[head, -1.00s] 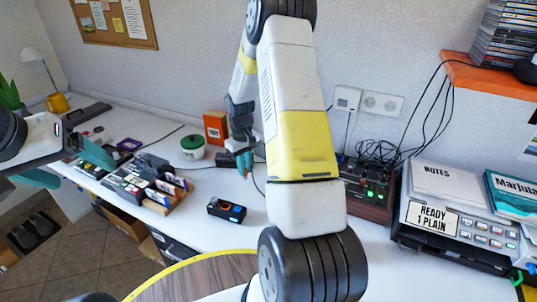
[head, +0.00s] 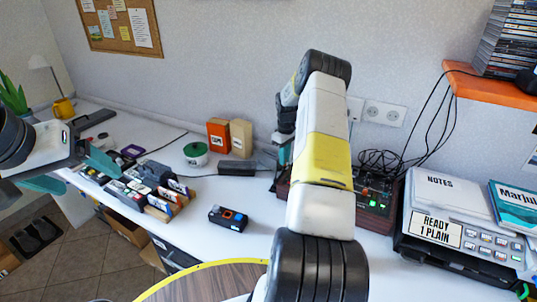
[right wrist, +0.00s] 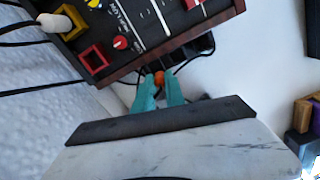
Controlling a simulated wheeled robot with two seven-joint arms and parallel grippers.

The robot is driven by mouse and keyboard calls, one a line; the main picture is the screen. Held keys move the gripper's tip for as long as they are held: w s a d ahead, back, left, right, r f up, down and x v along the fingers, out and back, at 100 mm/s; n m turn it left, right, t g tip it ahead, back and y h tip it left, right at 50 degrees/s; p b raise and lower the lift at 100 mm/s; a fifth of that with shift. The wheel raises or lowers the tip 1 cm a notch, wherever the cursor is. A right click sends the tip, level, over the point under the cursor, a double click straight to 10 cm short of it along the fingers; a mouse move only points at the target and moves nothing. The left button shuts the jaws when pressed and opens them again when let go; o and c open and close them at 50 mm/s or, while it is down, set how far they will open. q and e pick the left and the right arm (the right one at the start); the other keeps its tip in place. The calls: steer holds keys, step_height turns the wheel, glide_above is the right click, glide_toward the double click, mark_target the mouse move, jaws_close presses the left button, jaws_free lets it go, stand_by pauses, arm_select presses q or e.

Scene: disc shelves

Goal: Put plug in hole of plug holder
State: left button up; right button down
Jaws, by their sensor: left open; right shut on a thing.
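My right gripper (right wrist: 160,88) has teal fingers shut on a small orange piece, which I take to be the plug (right wrist: 159,78). Most of the plug is hidden between the fingers. In the head view my right arm covers much of this gripper, beside a wood-sided device (head: 345,205). In the right wrist view that device (right wrist: 130,62) fills the top, with a red square socket (right wrist: 94,60) and a yellow socket (right wrist: 68,22). It may be the plug holder; I cannot tell. The plug appears apart from these sockets. My left gripper (head: 80,172) is open and empty at the left.
Black cables (head: 380,160) lie behind the device. An orange box (head: 218,135), a beige box (head: 241,138) and a black block (head: 237,167) stand left of my right gripper. A printer-like machine (head: 460,240) stands at the right. The white table front is mostly clear.

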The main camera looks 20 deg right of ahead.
steer(key=shift+w+d, duration=0.25)
steer(key=shift+d, duration=0.3)
steer(key=shift+f, duration=1.8)
steer(key=shift+a+f, duration=0.1)
steer(key=shift+f, duration=0.05)
steer(key=c, duration=1.4)
jaws_free()
